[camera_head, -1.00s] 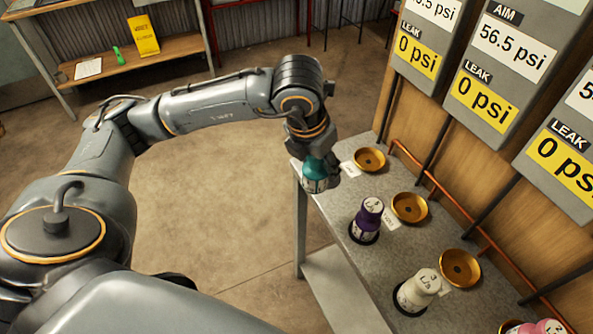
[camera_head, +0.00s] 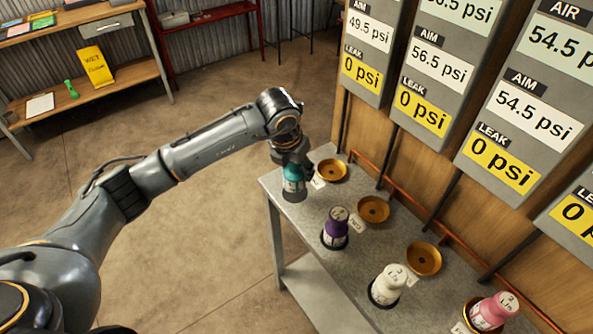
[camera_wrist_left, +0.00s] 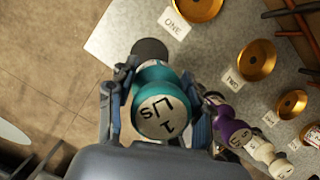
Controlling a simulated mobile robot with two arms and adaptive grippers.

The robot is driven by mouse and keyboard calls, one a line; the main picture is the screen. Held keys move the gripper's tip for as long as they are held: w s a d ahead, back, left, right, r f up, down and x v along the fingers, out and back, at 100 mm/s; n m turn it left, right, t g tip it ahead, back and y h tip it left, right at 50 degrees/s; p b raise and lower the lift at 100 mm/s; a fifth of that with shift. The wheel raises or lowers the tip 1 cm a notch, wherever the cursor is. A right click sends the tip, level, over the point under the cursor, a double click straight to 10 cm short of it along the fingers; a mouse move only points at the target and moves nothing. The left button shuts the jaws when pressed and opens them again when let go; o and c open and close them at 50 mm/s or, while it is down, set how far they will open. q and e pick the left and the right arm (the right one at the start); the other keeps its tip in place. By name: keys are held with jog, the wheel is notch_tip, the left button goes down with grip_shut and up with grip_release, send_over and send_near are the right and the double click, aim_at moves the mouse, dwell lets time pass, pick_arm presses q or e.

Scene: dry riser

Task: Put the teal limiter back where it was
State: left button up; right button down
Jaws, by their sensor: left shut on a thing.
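The teal limiter (camera_head: 293,176), marked 1 L/s in the left wrist view (camera_wrist_left: 160,110), is held by my left gripper (camera_head: 291,163). The gripper's fingers sit on both sides of it, shut. It is roughly upright at the bench's far left corner, beside the brass cup (camera_head: 332,171) with the card ONE (camera_wrist_left: 175,23). That cup is empty. A dark round shape (camera_wrist_left: 150,50) shows just beyond the limiter in the left wrist view; I cannot tell whether it is a pad or the limiter's base. Whether the limiter touches the bench is unclear. My right gripper is out of view.
The purple limiter (camera_head: 336,226) and white limiter (camera_head: 388,283) stand on black spots on the grey bench (camera_head: 300,222). Brass cups (camera_head: 373,209) (camera_head: 424,258) behind them are empty. The pink limiter (camera_head: 493,309) is at a brass cup. Gauge panels (camera_head: 425,80) above read LEAK 0 psi.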

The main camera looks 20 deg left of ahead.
aim_at(297, 175)
pick_arm(q)
jog(key=shift+w+a+f, duration=0.25)
jog(key=shift+w+f, duration=0.8)
jog(key=shift+f, duration=0.05)
jog(key=p+x, duration=0.2)
jog(key=x, duration=0.1)
jog(key=shift+s+a, duration=0.15)
jog(key=shift+s, duration=0.1)
jog(key=shift+f, duration=0.3)
jog(key=shift+f, duration=0.1)
jog(key=shift+f, duration=0.15)
jog(key=o, duration=1.4)
